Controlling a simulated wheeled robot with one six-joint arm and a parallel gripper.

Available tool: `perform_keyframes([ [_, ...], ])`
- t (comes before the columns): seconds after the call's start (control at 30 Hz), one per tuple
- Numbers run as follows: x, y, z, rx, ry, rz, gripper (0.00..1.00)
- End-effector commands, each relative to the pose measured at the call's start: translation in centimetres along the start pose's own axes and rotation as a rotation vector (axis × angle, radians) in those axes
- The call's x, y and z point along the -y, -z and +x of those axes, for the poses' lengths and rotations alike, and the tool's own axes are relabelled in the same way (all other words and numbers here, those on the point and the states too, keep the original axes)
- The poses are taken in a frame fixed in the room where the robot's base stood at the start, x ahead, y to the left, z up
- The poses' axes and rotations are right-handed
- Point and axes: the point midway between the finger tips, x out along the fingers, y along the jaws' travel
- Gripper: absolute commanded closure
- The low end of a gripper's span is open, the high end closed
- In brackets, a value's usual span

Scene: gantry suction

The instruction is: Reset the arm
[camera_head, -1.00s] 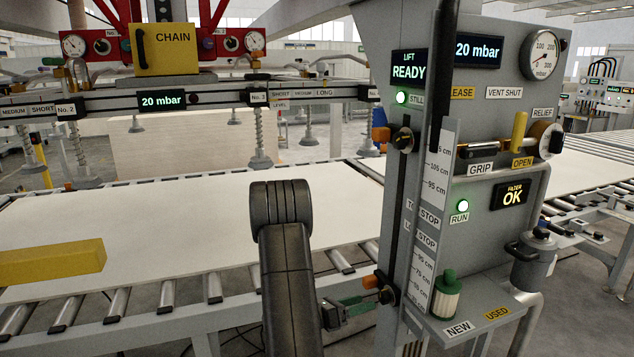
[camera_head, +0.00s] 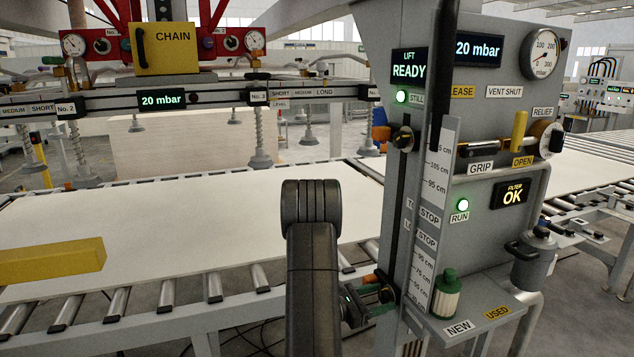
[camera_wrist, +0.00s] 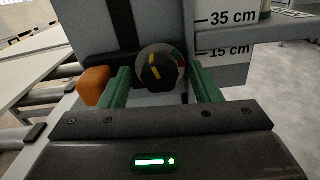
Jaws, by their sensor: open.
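My arm stands in front of the control column, and my gripper (camera_head: 384,289) is at the column's lower left, partly hidden behind my arm in the head view. In the wrist view the green fingers of my gripper (camera_wrist: 160,88) are apart. Between them shows a round dark knob (camera_wrist: 161,72) with a yellow mark, on the column's grey face. An orange block (camera_wrist: 95,85) sits left of the left finger. I cannot tell whether the fingers touch the knob. In the head view an orange block (camera_head: 370,281) shows beside my gripper at the lower stop.
The control column (camera_head: 480,220) carries a scale, gauges and a RUN lamp. A shelf (camera_head: 480,318) holds a green-capped filter (camera_head: 446,293). A roller conveyor with a white board (camera_head: 200,215) lies left, with a yellow bar (camera_head: 52,260) on it. Suction cups hang above.

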Motion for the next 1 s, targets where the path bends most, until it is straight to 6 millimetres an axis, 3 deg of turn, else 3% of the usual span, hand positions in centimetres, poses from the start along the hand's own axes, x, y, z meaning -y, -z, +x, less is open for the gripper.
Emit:
perform_keyframes([
  [0.07, 0.0, 0.0, 0.0, 0.000, 0.000, 0.063, 0.43],
  [0.3, -0.1, 0.1, -4.3, -0.001, -0.005, 0.055, 0.43],
  [0.6, 0.0, 0.1, -8.3, 0.000, -0.003, 0.053, 0.43],
  [1.0, 0.0, 0.0, -9.8, 0.000, 0.000, 0.053, 0.43],
])
